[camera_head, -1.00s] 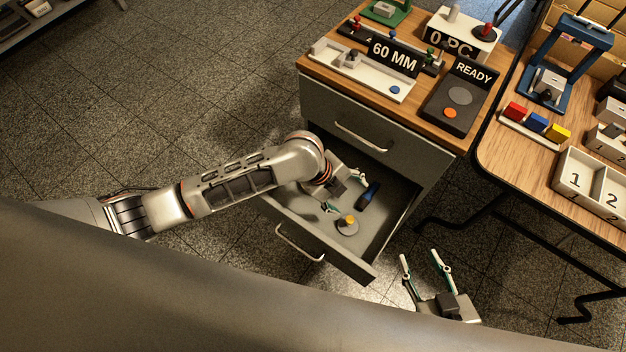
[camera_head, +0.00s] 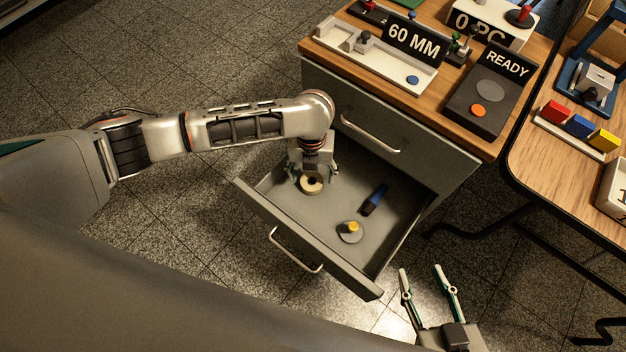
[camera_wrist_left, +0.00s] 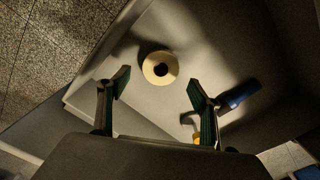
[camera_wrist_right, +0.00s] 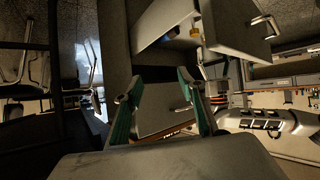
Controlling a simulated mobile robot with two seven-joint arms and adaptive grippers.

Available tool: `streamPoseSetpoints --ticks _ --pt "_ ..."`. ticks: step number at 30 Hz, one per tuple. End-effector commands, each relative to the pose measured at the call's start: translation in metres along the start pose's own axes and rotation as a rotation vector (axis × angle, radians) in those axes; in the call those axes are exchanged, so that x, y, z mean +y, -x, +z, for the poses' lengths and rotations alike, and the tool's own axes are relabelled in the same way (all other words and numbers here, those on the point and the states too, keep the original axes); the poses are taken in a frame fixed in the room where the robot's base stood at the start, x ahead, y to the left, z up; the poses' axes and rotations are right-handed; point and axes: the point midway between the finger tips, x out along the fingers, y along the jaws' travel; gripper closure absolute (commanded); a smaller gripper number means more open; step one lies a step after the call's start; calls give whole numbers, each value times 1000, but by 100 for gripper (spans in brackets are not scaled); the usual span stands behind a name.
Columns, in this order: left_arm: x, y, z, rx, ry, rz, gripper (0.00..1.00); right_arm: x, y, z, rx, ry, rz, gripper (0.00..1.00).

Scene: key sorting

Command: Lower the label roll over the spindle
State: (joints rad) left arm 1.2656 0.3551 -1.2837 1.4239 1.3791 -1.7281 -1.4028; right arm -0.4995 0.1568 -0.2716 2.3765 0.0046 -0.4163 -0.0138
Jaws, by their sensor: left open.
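A cream label roll (camera_head: 311,184) with a dark centre lies flat at the left end of the open drawer (camera_head: 300,215). In the left wrist view the roll (camera_wrist_left: 160,68) lies ahead of my left gripper (camera_wrist_left: 158,80), whose two fingers are spread wide and empty. In the head view my left gripper (camera_head: 318,174) points down over the roll and partly covers it. My right gripper (camera_head: 421,270) is open and empty in front of the drawer, low in the picture. I cannot tell for certain which part is the spindle.
A blue object (camera_head: 374,199) and a grey disc with a yellow knob (camera_head: 350,231) lie in the drawer's right half. The cabinet top holds a white fixture (camera_head: 385,68), a 60 MM sign (camera_head: 413,41) and a READY panel (camera_head: 490,95). The drawer's walls surround the roll.

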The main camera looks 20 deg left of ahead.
Motion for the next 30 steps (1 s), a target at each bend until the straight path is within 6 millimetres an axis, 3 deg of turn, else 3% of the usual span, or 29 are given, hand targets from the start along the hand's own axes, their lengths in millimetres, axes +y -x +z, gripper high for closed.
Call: streamPoseSetpoints --ticks 6,9,13,17,18,23,30 --pt "1 -36 -1 13 1 1 36 -11 -5 3 11 -54 -17 60" --pt "1 -49 -1 12 1 0 36 -16 -6 -10 40 -82 -23 60" --pt "0 -50 3 1 0 -2 36 -15 -8 -30 82 -95 -21 60" --pt "0 -45 6 -5 1 -3 36 -13 -7 -36 95 -93 -19 60" --pt "0 -45 6 -5 1 -3 38 -13 -7 -36 94 -92 -19 60" --pt "0 -46 5 -4 1 -3 77 -13 -6 -31 84 -89 -20 60" --pt "0 -46 4 -2 1 -3 77 -15 -7 -23 69 -86 -23 60"
